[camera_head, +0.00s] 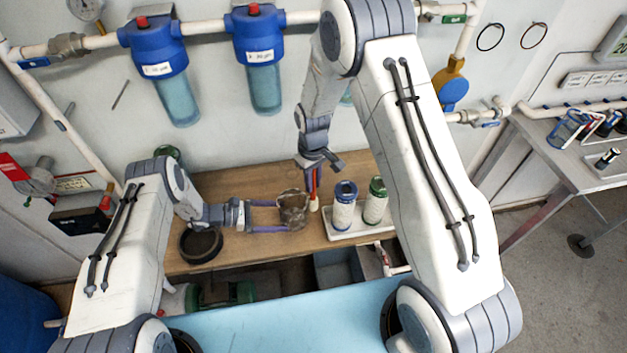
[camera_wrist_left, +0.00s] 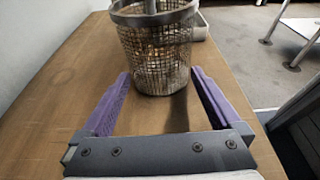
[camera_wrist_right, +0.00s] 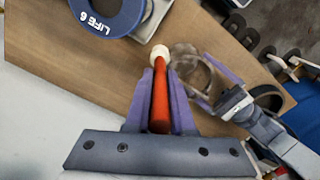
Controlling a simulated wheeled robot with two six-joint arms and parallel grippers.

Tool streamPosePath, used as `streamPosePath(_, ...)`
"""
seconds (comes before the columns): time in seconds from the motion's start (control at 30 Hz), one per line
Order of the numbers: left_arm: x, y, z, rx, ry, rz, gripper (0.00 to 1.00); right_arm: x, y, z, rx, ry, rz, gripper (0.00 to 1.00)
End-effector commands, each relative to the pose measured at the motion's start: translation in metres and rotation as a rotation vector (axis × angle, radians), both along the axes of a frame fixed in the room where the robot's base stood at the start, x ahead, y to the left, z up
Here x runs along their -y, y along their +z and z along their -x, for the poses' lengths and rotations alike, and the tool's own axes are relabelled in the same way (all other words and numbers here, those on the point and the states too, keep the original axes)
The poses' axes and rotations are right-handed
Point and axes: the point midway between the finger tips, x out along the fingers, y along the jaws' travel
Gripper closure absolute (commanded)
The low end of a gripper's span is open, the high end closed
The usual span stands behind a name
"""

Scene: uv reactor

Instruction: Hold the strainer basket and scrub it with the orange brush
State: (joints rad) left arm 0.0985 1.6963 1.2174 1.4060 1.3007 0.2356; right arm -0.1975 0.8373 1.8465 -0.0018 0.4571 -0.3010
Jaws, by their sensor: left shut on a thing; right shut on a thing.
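The strainer basket (camera_head: 293,208), a brownish mesh cup with a solid rim, is upright between the purple fingers of my left gripper (camera_head: 275,216). In the left wrist view the basket (camera_wrist_left: 160,58) sits between the fingertips (camera_wrist_left: 160,80), its open top facing up. My right gripper (camera_wrist_right: 160,80) is shut on the orange brush (camera_wrist_right: 159,105), whose white head (camera_wrist_right: 160,52) points away from the fingers. In the head view the brush (camera_head: 314,190) is just right of the basket; I cannot tell whether they touch. The right fingers are partly hidden in the head view.
A blue-capped canister (camera_head: 344,205) and a green-capped one (camera_head: 375,200) stand on a white tray (camera_head: 362,232) right of the brush. A dark round ring or dish (camera_head: 201,244) lies left on the wooden bench (camera_head: 240,178). Blue filter housings (camera_head: 258,45) hang behind.

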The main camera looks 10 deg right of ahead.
Motion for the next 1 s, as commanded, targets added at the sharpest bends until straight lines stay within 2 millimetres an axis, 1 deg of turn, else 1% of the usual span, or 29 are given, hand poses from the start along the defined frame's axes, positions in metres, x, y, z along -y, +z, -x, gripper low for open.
streamPosePath(0.43,0.0,0.0,0.0,0.0,0.0,0.001,0.34,0.0,-0.029,0.0,0.0,0.0,0.0,1.0)
streamPosePath(0.77,0.0,0.0,0.0,0.0,0.0,0.001,0.34,0.0,-0.03,0.0,0.001,-0.001,0.0,1.0)
streamPosePath(1.0,0.0,0.0,0.0,0.0,0.0,0.001,0.34,0.005,-0.03,0.0,0.001,-0.002,0.0,1.0)
